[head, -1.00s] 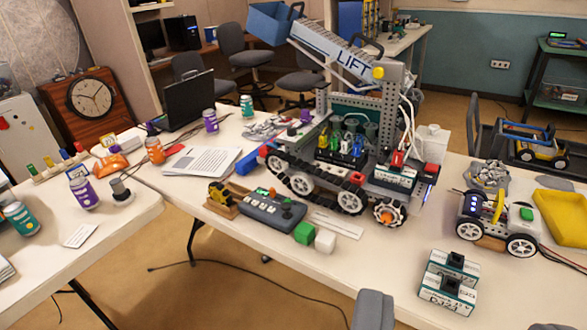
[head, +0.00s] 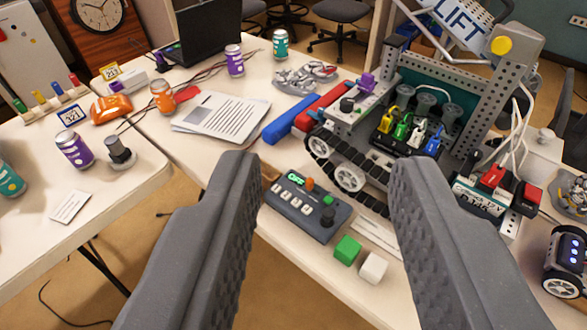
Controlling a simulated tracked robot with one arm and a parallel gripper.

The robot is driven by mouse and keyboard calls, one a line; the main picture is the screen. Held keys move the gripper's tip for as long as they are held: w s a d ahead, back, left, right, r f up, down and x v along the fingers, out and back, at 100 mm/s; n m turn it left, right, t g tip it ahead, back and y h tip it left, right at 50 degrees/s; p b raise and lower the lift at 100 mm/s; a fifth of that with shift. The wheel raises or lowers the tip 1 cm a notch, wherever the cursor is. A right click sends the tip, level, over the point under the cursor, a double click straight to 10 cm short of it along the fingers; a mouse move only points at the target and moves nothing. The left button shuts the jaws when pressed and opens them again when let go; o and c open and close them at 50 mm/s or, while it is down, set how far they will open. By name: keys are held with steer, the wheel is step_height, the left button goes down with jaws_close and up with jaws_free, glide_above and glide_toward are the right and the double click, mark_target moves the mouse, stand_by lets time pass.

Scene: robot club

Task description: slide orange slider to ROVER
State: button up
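The grey control box (head: 285,207) lies near the front edge of the table, seen between my fingers. The small orange slider (head: 309,184) stands on its far edge, beside a lit green display (head: 295,178). The labels are too small to read, so I cannot tell where ROVER is. My gripper (head: 326,170) is open and empty, its two grey fingers wide apart. The box appears beyond the fingers, and I see no contact.
A green cube (head: 347,249) and a white cube (head: 373,268) sit just right of the box. The large tracked LIFT robot (head: 349,177) stands close behind it. A blue bar (head: 290,119) and papers (head: 222,114) lie behind left. The floor is open in front.

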steer(key=n+g+h+p, duration=0.3)
steer(key=n+g+p, duration=0.9)
steer(key=n+p, duration=1.4)
glide_above(309, 180)
steer(key=s+a+b, duration=0.3)
steer(key=s, duration=0.2)
step_height(309, 180, down, 33)
steer(key=n, duration=0.3)
steer(key=x, duration=1.3)
steer(key=shift+w+a+f, duration=0.25)
steer(key=shift+w, duration=0.1)
